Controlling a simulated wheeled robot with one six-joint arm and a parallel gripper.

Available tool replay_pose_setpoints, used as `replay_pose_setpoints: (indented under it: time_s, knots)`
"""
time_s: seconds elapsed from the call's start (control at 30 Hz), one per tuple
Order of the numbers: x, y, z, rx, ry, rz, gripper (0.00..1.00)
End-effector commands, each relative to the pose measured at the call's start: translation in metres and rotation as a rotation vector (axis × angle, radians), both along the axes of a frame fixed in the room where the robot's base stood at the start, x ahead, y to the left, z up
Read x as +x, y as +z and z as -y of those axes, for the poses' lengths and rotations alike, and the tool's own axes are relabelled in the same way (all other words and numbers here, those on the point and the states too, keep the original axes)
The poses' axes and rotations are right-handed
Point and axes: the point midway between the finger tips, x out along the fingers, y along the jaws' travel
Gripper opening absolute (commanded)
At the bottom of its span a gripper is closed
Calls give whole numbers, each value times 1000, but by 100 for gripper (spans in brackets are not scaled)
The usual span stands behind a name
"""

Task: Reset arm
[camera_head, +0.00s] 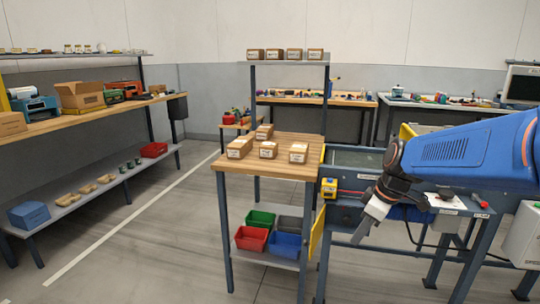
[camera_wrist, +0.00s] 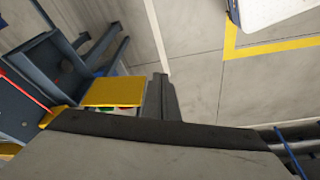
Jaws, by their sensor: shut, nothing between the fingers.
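My blue arm reaches in from the right in the head view. My gripper (camera_head: 359,237) points down and to the left at its end, in front of the blue-framed bench (camera_head: 345,213). In the wrist view, the narrow dark fingers of my gripper (camera_wrist: 160,82) are together, with nothing seen between them. A yellow panel (camera_wrist: 113,92) lies to their left in that view, with bare floor beyond. I cannot tell the exact gap between gripper and bench.
A wooden-topped table (camera_head: 268,180) with several cartons stands left of my gripper; red, green, grey and blue bins are on its lower shelf. A yellow device (camera_head: 329,188) is on the bench edge. A loaded workbench (camera_head: 60,124) stands far left. Floor (camera_head: 160,235) between is clear.

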Motion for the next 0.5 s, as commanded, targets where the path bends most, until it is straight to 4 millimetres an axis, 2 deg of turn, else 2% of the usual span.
replay_pose_setpoints:
  time_s: [0.03,0.1,0.5]
  knots:
    - [-16,4,0,-5,-44,3,0]
    - [-35,7,2,-13,-112,2,0]
    - [-139,9,17,-20,-513,29,0]
